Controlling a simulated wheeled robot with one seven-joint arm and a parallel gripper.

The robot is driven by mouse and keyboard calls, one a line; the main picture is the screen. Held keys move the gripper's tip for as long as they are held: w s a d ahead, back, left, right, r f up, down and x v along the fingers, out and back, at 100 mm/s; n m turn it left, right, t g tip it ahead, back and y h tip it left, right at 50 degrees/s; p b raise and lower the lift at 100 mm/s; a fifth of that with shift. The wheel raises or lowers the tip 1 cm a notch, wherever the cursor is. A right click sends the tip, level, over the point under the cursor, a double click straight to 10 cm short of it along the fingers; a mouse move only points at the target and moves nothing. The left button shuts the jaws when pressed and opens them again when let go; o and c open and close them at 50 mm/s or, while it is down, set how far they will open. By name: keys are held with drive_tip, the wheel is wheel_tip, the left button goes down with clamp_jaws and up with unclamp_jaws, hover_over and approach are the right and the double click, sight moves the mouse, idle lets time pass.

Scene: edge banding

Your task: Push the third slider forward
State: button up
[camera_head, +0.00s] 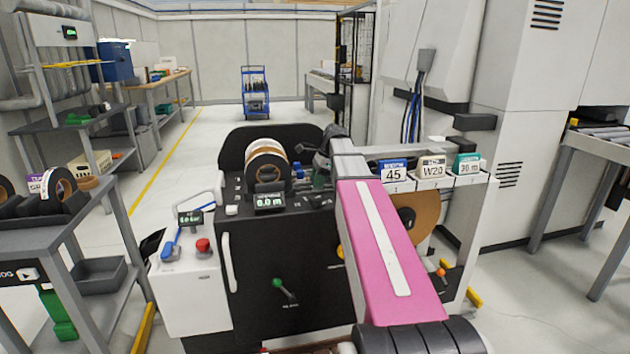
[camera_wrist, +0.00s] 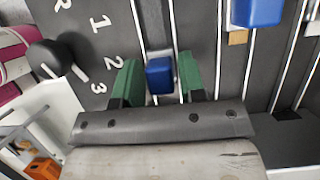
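In the wrist view, my gripper (camera_wrist: 158,72) is open. Its two green fingers stand on either side of a small blue slider knob (camera_wrist: 160,76), with a thin gap on each side. The knob sits on a dark grey panel (camera_wrist: 200,65) with long pale slots. White marks R, 1, 2 and 3 are printed on the panel left of the knob; I cannot tell which number belongs to it. A larger blue block (camera_wrist: 257,12) is at the top right of the wrist view.
A black machine (camera_head: 290,265) with a display reading 0.0 m stands in the middle. A grey shelf cart (camera_head: 75,222) is at left.

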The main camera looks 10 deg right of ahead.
drive_tip(key=shift+o, duration=0.6)
drive_tip(key=v, duration=1)
drive_tip(key=shift+d+r, duration=0.2)
drive_tip(key=shift+r, duration=0.15)
